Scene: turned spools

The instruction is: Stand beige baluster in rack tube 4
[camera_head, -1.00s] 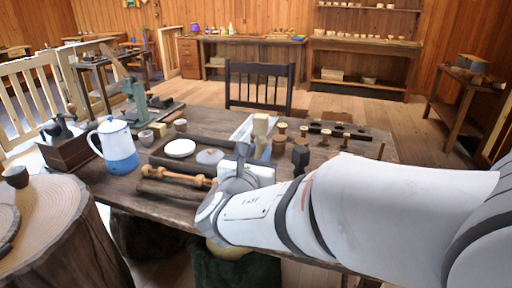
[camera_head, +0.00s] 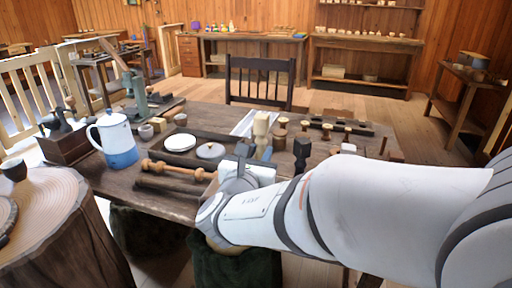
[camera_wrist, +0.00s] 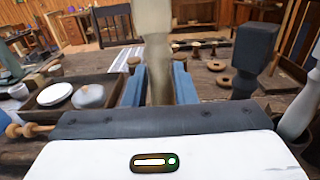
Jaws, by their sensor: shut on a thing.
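The beige baluster (camera_wrist: 155,45) stands upright between the two blue fingers of my gripper (camera_wrist: 159,88) in the wrist view, its top cut off by the frame. In the head view the baluster (camera_head: 261,124) rises just beyond my gripper (camera_head: 256,155), which is shut on it. Its lower end is hidden. A dark rack (camera_head: 362,130) with a row of round openings lies across the back right of the table, to the right of and beyond the baluster; it also shows in the wrist view (camera_wrist: 205,43). I cannot read any tube number.
A tray (camera_wrist: 75,112) with white dishes and a turned spindle (camera_head: 180,169) lie left.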

